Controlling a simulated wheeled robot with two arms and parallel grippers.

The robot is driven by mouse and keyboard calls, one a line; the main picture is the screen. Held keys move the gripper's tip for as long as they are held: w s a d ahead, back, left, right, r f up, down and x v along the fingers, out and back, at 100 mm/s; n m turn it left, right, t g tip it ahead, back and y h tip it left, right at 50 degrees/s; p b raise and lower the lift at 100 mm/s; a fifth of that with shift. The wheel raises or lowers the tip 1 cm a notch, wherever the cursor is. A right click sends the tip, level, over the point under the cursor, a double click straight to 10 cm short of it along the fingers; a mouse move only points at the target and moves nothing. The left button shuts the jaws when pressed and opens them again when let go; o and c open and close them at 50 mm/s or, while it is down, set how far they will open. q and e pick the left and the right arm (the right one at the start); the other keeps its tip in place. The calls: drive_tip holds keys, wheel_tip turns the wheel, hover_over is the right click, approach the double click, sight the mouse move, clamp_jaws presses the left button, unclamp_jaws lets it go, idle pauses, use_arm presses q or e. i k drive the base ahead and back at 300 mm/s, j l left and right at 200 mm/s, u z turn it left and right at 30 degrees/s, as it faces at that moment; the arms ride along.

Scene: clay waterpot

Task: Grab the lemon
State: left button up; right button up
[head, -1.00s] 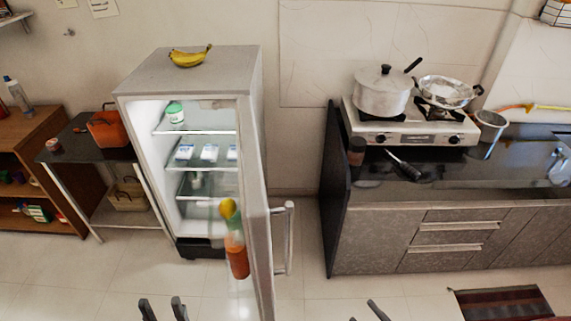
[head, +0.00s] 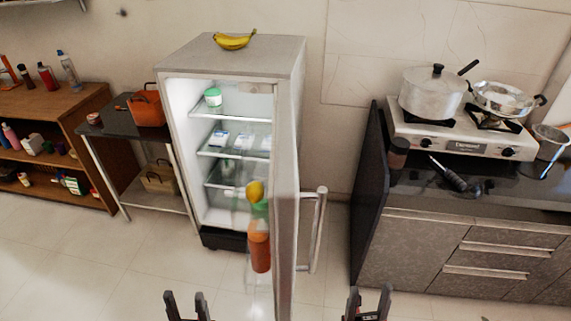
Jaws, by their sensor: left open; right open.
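A yellow lemon (head: 255,190) shows at the inner side of the open fridge door, above a green item and an orange bottle (head: 259,246). The fridge (head: 236,160) stands open, its door (head: 285,180) swung out toward me with a vertical handle (head: 318,230) on its right side. My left gripper (head: 186,298) is open and empty at the bottom edge, low and left of the lemon. My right gripper (head: 369,295) is open and empty at the bottom edge, right of the door. Both are well apart from the lemon.
A banana (head: 234,41) lies on the fridge top. A counter (head: 440,250) with a stove (head: 455,140), pot (head: 432,92) and pan (head: 503,98) stands at right. A small table (head: 120,123) and a wooden shelf (head: 60,110) stand left. Floor before the fridge is clear.

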sight(255, 191)
drive_tip(key=i+l+u, duration=0.15)
drive_tip(key=l, duration=0.15)
drive_tip(key=i+l+u, duration=0.15)
drive_tip(key=l, duration=0.2)
drive_tip(key=i+l+u, duration=0.15)
drive_tip(key=l, duration=0.2)
drive_tip(key=l+u, duration=0.15)
drive_tip(key=l, duration=0.2)
drive_tip(key=k+j, duration=0.1)
drive_tip(key=j, duration=0.35)
drive_tip(key=j+z, duration=0.1)
drive_tip(key=j, duration=0.3)
drive_tip(key=k+j, duration=0.15)
drive_tip(key=j, duration=0.3)
drive_tip(key=k+j+z, duration=0.1)
drive_tip(key=j, duration=0.35)
drive_tip(key=k+j, duration=0.1)
drive_tip(key=j, duration=0.3)
drive_tip(key=k+j+z, duration=0.1)
drive_tip(key=j, duration=0.35)
drive_tip(key=k+j+z, duration=0.1)
drive_tip(key=j, duration=0.3)
